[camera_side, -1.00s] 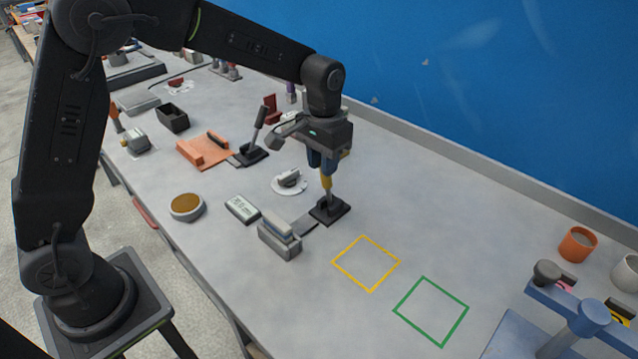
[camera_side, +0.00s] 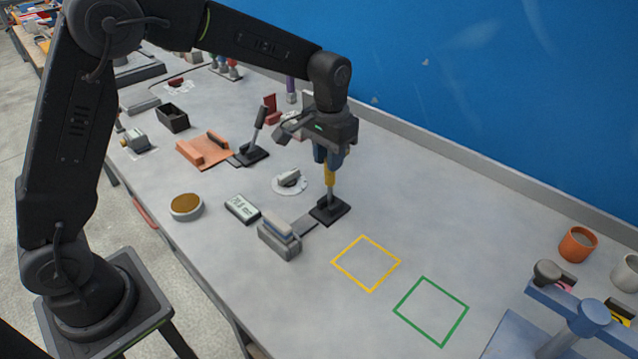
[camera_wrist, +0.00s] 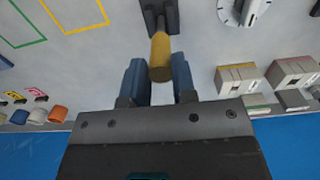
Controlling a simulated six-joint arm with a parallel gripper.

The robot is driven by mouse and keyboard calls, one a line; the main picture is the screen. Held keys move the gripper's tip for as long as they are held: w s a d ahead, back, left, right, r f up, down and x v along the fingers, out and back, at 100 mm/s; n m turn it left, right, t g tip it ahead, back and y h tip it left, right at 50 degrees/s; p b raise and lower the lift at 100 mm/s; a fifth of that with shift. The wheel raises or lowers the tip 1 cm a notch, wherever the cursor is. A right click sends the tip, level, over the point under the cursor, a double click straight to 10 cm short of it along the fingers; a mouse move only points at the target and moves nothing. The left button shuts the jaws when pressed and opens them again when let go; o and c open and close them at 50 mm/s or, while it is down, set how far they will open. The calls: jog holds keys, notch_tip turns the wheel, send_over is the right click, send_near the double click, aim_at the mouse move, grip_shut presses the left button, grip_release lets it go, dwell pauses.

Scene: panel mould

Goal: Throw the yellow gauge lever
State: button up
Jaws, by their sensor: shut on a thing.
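The yellow gauge lever (camera_side: 330,177) stands on a black base plate (camera_side: 331,210) in the middle of the table. Its yellow grip also shows in the wrist view (camera_wrist: 160,56), between the two blue fingers. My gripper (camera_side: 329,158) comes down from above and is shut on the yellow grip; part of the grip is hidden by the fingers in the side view. The lever looks close to upright in the side view.
A white dial with a grey knob (camera_side: 289,181) lies just left of the lever. A second lever with a dark grip (camera_side: 260,118) stands farther back beside an orange tray (camera_side: 204,152). Yellow (camera_side: 333,262) and green (camera_side: 395,310) outlined squares lie in front, empty. A blue wall bounds the back.

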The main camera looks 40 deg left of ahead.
jog(key=shift+w+r, duration=0.15)
jog(key=shift+w, duration=1.65)
jog(key=shift+w+f, duration=0.2)
jog(key=shift+w, duration=0.5)
